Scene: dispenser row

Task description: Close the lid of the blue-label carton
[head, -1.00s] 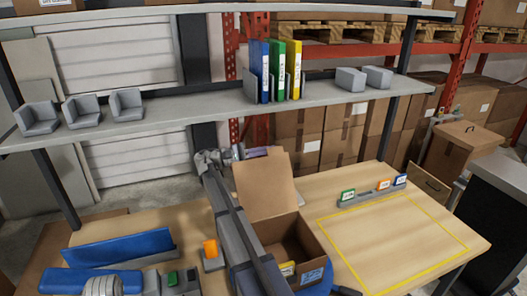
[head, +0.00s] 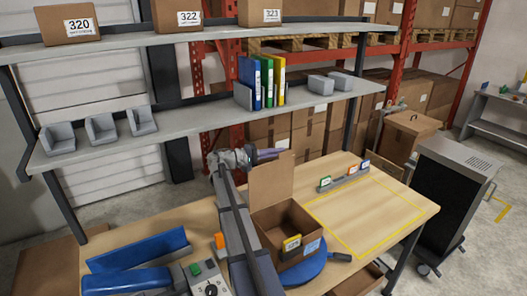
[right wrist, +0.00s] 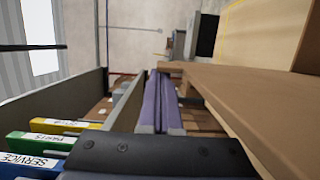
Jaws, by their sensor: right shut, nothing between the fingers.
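My left gripper is out of view.
A blue round plate (head: 305,270) lies under the carton. A yellow-outlined area (head: 365,215) is clear at right, with a small tag rack (head: 345,177) behind it. Blue trays (head: 135,250) lie at left. The shelf (head: 205,118) with folders (head: 263,82) is above and behind.

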